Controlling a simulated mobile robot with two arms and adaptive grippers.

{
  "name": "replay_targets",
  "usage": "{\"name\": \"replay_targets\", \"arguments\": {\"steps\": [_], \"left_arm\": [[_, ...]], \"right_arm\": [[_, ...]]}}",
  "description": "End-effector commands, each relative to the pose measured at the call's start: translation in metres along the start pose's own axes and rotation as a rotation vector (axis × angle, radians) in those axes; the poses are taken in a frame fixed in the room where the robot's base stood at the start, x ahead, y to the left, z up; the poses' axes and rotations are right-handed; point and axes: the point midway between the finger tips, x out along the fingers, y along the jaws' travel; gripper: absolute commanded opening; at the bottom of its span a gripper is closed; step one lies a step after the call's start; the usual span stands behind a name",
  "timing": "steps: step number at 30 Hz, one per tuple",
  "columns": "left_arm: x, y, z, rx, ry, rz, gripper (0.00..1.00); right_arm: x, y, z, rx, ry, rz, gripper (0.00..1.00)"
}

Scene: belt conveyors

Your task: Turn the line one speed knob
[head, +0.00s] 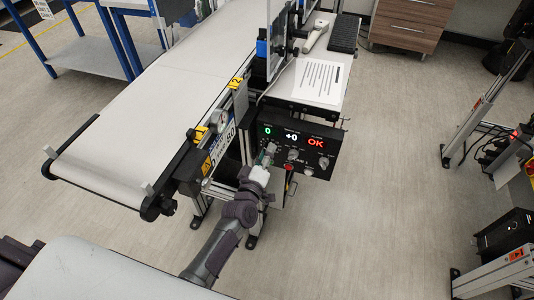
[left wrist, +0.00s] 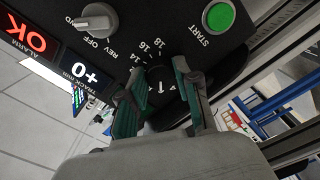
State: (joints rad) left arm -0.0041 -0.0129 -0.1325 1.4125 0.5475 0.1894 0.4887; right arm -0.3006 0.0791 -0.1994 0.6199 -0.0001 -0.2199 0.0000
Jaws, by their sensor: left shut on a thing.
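The black control panel (head: 325,148) hangs at the end of the conveyor and shows a green 0, a white +0 and a red OK. In the left wrist view, a dark speed knob (left wrist: 158,80) with a white pointer sits within a dial marked 14, 16 and 18. My left gripper (head: 268,152) is at the panel's left side. In the left wrist view its teal fingers (left wrist: 159,85) are closed on either side of the speed knob. The fingers and wrist hide part of the dial. My right gripper is not in view.
A green START button (left wrist: 219,18) and a grey REV/OFF knob (left wrist: 97,20) are close to the fingers. The white belt (head: 130,145) runs at left. A paper sheet (head: 318,82) lies above the panel. Floor to the right of the panel is clear.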

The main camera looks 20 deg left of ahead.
Motion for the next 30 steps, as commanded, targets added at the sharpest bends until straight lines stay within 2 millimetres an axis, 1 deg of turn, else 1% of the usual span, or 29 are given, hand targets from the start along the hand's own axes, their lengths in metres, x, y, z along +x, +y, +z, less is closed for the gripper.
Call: {"name": "replay_targets", "arguments": {"steps": [12, 13, 17, 18, 26, 30], "left_arm": [[0.000, -0.001, 0.000, -0.006, 0.000, -0.001, 0.00], [0.000, -0.001, 0.000, -0.006, 0.000, -0.001, 0.34], [0.000, -0.001, 0.000, -0.006, 0.000, -0.001, 0.55], [0.000, -0.001, 0.000, -0.006, 0.000, -0.001, 0.57], [-0.001, -0.001, 0.000, -0.006, 0.000, -0.001, 0.57], [-0.011, -0.001, 0.000, -0.006, -0.001, -0.001, 0.57]], "right_arm": [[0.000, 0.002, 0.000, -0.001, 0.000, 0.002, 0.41], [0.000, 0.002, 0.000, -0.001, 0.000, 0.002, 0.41], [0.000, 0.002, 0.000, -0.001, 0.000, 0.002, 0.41], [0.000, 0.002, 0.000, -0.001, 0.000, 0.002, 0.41], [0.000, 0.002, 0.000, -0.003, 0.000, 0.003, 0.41], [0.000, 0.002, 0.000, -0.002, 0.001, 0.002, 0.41]]}}
